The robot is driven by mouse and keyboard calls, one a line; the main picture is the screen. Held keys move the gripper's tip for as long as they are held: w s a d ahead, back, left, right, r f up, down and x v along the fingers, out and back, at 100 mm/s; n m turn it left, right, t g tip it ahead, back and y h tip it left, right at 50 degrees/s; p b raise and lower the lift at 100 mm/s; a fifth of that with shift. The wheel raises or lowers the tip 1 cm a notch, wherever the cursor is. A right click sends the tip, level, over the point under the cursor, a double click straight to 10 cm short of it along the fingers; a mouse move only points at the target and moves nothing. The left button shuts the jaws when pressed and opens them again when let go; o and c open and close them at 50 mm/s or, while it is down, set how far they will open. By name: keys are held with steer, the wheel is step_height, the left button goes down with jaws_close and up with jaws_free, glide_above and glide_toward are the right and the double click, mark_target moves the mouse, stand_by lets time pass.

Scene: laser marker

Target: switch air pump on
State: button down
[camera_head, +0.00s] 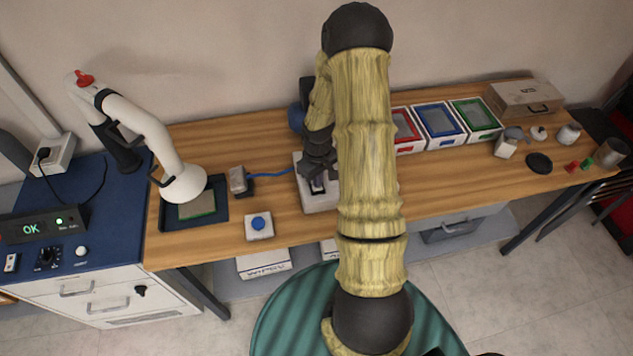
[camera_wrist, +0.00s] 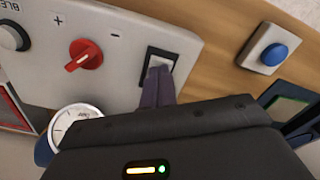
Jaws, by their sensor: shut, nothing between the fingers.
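The air pump's light grey panel (camera_wrist: 130,30) fills the left of the wrist view. In the head view the pump box (camera_head: 318,203) stands on the wooden table, largely hidden behind my arm. My gripper (camera_wrist: 159,73) is shut and empty, with its fingertips at the lower part of the switch. I cannot tell whether they touch it. It also shows over the pump in the head view (camera_head: 318,182).
A blue button box (camera_head: 259,225) and a small grey device (camera_head: 238,180) with a blue hose lie left of the pump. A white robot-like machine (camera_head: 150,140) stands further left. Red, blue and green framed bins (camera_head: 438,120) stand right of my arm.

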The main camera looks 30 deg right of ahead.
steer(key=shift+f, duration=0.4)
steer(key=shift+r, duration=0.1)
steer(key=shift+r+p, duration=2.6)
steer(key=shift+r, duration=0.8)
steer(key=s+a+r+m+t+b, duration=0.2)
steer(key=s+a+r+b, duration=0.4)
steer(key=s+a+r, duration=0.6)
step_height(320, 180, up, 2)
steer(key=shift+s+a+r+m+t, duration=0.2)
steer(key=shift+s+a+m+t, duration=0.15)
steer(key=shift+a, duration=0.4)
